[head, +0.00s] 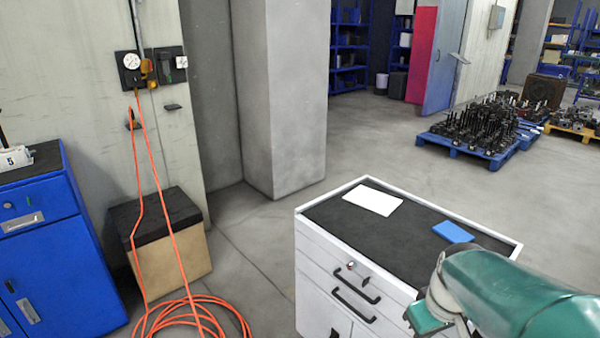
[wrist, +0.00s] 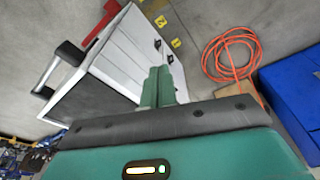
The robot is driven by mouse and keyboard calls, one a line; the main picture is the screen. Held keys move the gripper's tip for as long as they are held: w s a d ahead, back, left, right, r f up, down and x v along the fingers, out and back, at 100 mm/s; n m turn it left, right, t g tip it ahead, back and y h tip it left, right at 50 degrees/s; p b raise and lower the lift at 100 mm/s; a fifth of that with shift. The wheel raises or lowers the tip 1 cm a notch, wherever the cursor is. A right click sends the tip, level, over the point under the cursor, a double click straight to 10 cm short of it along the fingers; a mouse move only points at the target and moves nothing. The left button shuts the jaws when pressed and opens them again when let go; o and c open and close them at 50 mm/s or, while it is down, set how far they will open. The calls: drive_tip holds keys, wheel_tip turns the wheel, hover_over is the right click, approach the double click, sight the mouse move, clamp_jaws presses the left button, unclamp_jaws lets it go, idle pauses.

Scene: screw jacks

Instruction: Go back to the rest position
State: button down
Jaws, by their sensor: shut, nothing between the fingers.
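My green arm reaches in from the lower right of the head view, over the near right side of the white drawer cabinet (head: 318,262). My gripper (wrist: 160,82) shows in the wrist view with its two green fingers together and nothing between them. The fingers appear in front of the cabinet (wrist: 122,50), which looks tilted in that view. I cannot tell the gap between the fingers and the cabinet. In the head view the arm hides the cabinet's near right corner.
The cabinet's dark top carries a white sheet (head: 372,199) and a blue block (head: 452,231). An orange hose (head: 190,318) lies coiled on the floor at left, near a wooden box (head: 168,262) and a blue cabinet (head: 45,255).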

drive_tip(key=s+a+r+m+t, duration=0.2)
drive_tip(key=s+a+r, duration=0.4)
drive_tip(key=a+r, duration=0.3)
drive_tip(key=shift+s+a+m+t, duration=0.4)
drive_tip(key=shift+a+t, duration=0.15)
drive_tip(key=shift+t, duration=0.25)
